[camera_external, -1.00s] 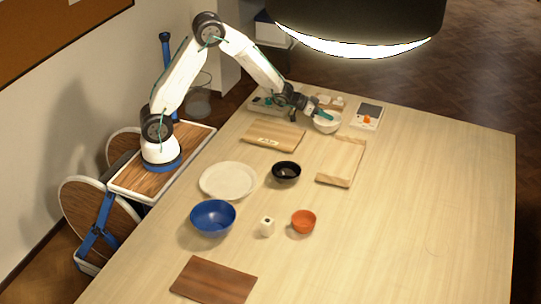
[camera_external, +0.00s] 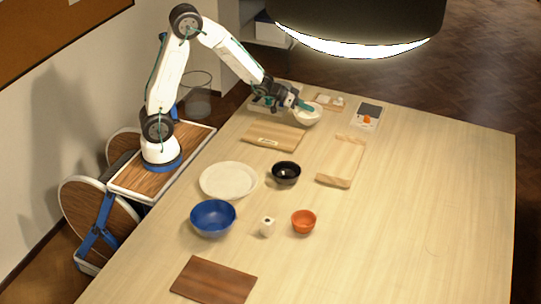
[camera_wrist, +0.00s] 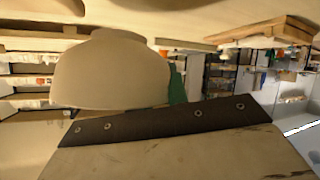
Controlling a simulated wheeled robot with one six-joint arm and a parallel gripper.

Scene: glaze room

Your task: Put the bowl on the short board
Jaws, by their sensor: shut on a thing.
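My gripper (camera_external: 300,105) is shut on the rim of a white bowl (camera_external: 308,116) near the far end of the table. The bowl looks held roughly upright, raised off the table. In the wrist view the bowl (camera_wrist: 110,75) fills the upper left, with a green fingertip against it. Three boards lie on the table: a light one with a small label (camera_external: 273,130), a light one with raised edges (camera_external: 342,162) to its right, and a dark brown one (camera_external: 214,280) at the near end. All three look empty.
A scale (camera_external: 367,113) is at the far right. The table's right side is clear.

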